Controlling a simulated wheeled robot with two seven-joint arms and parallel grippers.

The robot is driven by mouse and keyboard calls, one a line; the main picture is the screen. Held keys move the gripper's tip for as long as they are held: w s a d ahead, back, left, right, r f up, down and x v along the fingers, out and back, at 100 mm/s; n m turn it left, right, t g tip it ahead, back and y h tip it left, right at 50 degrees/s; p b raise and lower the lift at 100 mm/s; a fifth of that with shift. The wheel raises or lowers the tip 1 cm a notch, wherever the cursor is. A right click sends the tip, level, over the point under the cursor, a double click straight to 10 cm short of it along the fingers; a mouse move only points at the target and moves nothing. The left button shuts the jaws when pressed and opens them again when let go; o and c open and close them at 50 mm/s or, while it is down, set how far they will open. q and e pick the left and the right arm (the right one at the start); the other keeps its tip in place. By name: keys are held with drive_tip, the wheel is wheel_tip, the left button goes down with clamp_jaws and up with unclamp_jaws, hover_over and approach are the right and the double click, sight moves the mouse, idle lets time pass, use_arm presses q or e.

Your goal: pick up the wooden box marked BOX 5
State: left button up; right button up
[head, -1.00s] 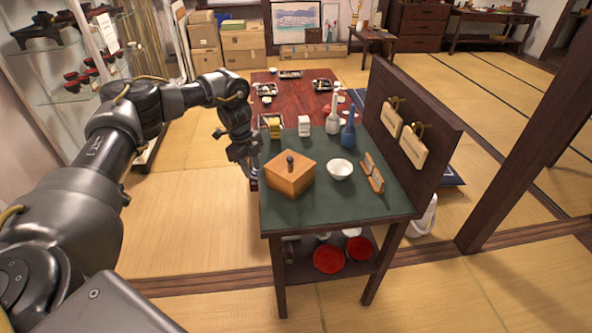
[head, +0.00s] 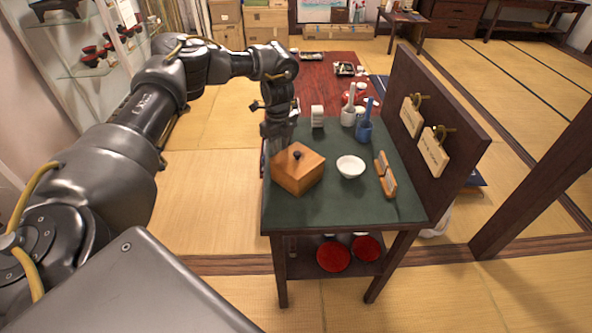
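A square wooden box (head: 299,179) with a lid and a small dark knob sits on the left part of the green-topped table (head: 330,211). I cannot make out any marking on it. My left gripper (head: 277,146) points down at the box's far left edge, overlapping it in the view. Its fingers are dark and blurred, so I cannot tell whether they are open or shut, or whether they touch the box. My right gripper is not in view.
A white bowl (head: 350,167) and a small wooden rack (head: 385,175) stand right of the box. A white block (head: 317,117), a white bottle (head: 348,115) and a blue one (head: 365,131) stand behind. An upright dark board (head: 440,120) with hanging tags edges the table's right side.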

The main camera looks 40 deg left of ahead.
use_arm(q)
drive_tip(key=shift+s, duration=0.2)
wheel_tip(320, 180, down, 5)
drive_tip(key=shift+w+r, duration=0.1)
drive_tip(key=shift+f, duration=0.25)
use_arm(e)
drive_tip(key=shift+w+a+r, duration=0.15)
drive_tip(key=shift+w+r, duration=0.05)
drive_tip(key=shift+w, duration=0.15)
use_arm(q)
clamp_jaws()
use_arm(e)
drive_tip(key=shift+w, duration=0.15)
